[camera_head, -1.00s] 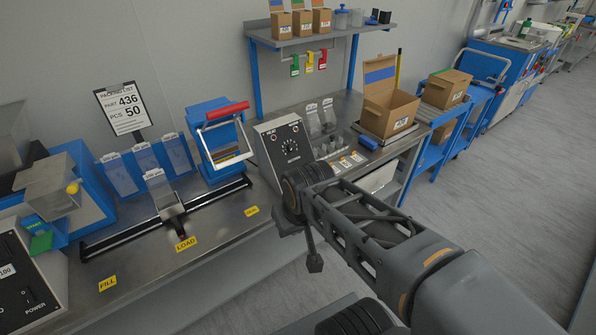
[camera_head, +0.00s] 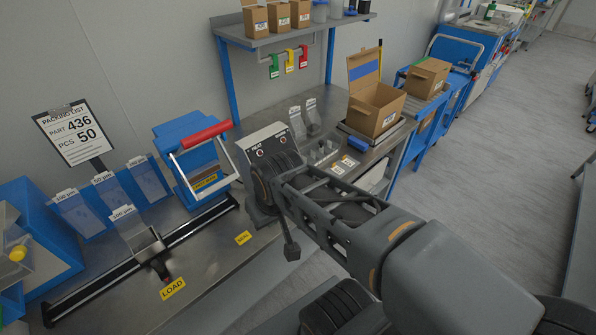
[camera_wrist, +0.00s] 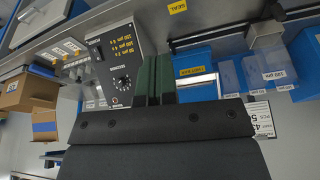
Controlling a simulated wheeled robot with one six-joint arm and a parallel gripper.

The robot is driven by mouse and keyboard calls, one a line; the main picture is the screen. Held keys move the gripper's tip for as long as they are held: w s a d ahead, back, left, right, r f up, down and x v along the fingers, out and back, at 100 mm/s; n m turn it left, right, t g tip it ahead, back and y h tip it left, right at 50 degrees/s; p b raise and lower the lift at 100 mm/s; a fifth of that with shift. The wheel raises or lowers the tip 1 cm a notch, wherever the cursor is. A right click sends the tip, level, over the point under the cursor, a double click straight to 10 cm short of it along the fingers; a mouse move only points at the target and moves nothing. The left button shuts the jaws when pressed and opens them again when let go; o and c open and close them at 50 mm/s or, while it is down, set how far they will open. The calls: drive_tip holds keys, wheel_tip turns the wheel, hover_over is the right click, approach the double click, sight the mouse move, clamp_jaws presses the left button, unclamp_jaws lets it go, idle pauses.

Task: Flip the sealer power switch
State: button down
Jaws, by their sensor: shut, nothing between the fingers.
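The sealer's control box (camera_head: 262,142) stands on the bench to the right of the blue sealer (camera_head: 186,150) with its red handle (camera_head: 206,135). The box's face shows a HEAT label and two small red spots near its top; my arm covers its lower part. In the wrist view, the upside-down box (camera_wrist: 108,60) shows a dial and printed time settings.
A sliding rail (camera_head: 205,218) with a clear pouch holder runs along the bench. Clear bins (camera_head: 146,180) and a packing list (camera_head: 75,133) stand at the left. The floor at right is clear.

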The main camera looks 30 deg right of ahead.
drive_tip(key=w+d+f+m+y, duration=0.1)
drive_tip(key=w+d+f+m, duration=0.1)
drive_tip(key=w+d+m, duration=0.7)
drive_tip(key=w+d+f+m, duration=0.1)
drive_tip(key=d+f+m, duration=0.1)
drive_tip(key=d, duration=0.6)
drive_tip(key=w+d+f+m+t+p, duration=0.1)
drive_tip(key=d+f+m, duration=0.2)
drive_tip(key=d+m, duration=0.2)
drive_tip(key=d, duration=0.2)
drive_tip(key=shift+d+f, duration=0.15)
drive_tip(key=shift+d, duration=0.25)
drive_tip(key=shift+w+f, duration=0.1)
drive_tip(key=shift+f, duration=0.05)
drive_tip(key=shift+w+r+x, duration=0.15)
drive_tip(key=shift+w+x, duration=0.15)
drive_tip(key=shift+x, duration=1.95)
drive_tip(key=shift+w+r+x, duration=0.1)
drive_tip(key=shift+w+x, duration=0.2)
drive_tip(key=shift+x, duration=1.9)
drive_tip(key=shift+w+r+x, duration=0.15)
drive_tip(key=shift+w+x, duration=0.15)
drive_tip(key=shift+x, duration=1.95)
drive_tip(key=shift+a+f, duration=0.1)
drive_tip(key=shift+a, duration=0.1)
